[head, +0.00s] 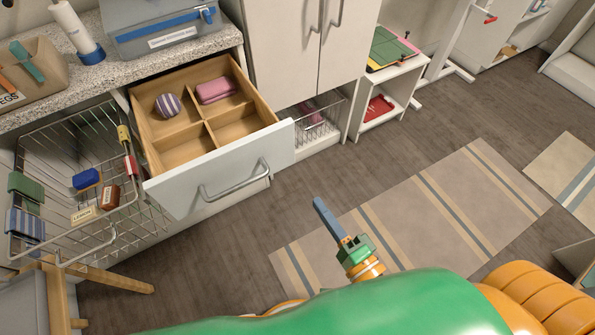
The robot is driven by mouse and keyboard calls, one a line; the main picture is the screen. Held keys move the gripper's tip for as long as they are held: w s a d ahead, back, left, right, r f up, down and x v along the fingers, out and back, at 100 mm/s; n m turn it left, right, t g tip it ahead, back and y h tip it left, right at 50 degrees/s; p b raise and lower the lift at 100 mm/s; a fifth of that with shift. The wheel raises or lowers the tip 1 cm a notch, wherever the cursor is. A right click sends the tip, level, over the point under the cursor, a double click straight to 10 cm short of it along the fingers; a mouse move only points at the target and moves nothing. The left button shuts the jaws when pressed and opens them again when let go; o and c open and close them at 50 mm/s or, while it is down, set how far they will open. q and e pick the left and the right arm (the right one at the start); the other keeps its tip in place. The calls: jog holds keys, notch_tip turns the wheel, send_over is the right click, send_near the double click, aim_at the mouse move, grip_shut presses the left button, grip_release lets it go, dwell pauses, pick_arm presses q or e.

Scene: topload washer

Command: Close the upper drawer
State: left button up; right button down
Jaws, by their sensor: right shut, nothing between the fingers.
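The upper drawer (222,189) is pulled out from under the countertop, with a white front and a metal bar handle (236,181). Its wooden inside is split into compartments. A striped purple ball (168,105) lies in the back left compartment and a pink item (216,90) in the back right one. My right gripper (318,203) is shut and empty, over the floor to the right of the drawer front and apart from it. My left gripper is not in view.
A wire basket (75,180) holding small boxes is pulled out left of the drawer. A wooden stool (60,285) stands at the lower left. White cabinet doors (290,45) and a low shelf (390,95) are behind. The floor right of the drawer is open, with a striped rug (410,215).

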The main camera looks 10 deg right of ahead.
aim_at(280, 153)
jog(key=x, duration=1.3)
jog(key=shift+w+a, duration=0.3)
jog(key=shift+a, duration=0.05)
